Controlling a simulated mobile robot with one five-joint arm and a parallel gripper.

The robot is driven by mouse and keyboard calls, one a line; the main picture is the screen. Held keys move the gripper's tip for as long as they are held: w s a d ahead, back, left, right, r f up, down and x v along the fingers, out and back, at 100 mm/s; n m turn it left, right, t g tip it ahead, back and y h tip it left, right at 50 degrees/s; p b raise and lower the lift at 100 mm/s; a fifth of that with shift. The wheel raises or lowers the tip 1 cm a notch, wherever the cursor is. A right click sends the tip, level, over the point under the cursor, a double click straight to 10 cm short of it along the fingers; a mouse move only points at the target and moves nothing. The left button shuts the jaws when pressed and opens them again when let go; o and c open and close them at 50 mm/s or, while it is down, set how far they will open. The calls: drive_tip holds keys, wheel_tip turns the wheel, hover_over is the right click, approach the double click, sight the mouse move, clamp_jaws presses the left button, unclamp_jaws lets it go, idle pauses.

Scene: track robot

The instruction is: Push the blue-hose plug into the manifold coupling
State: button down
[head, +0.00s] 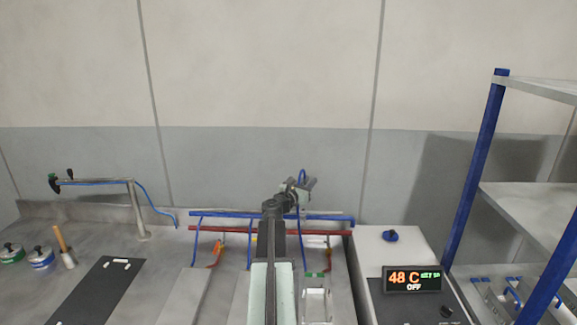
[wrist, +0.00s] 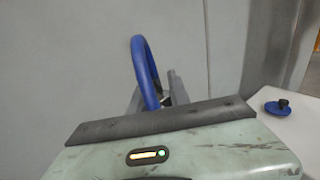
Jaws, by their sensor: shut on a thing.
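My gripper (head: 301,185) is at the end of my arm in the middle of the head view, raised above the blue pipe at the back of the counter. A short blue hose (head: 302,174) loops up between its fingers. In the wrist view the blue hose (wrist: 144,70) arches up large beyond the dark edge of my wrist, with grey finger parts beside its lower end. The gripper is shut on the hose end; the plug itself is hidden. The manifold has a blue pipe (head: 330,217) and a red pipe (head: 216,229). I cannot make out the coupling.
A blue knob (head: 390,235) sits on the pale surface at right, above a display box (head: 412,279) reading 48 C. A blue-posted shelf (head: 483,150) stands far right. The wall is close behind.

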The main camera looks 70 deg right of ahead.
drive_tip(key=shift+w+r, duration=0.15)
drive_tip(key=shift+r, duration=0.1)
drive_tip(key=shift+f, duration=0.1)
drive_tip(key=shift+w+f, duration=0.1)
drive_tip(key=shift+w, duration=0.05)
wheel_tip(320, 180, down, 6)
drive_tip(key=b, duration=0.6)
drive_tip(key=shift+f+b, duration=1.4)
drive_tip(key=shift+b, duration=0.25)
idle(0.7)
drive_tip(key=c, duration=1.1)
unclamp_jaws()
drive_tip(key=shift+c, duration=0.2)
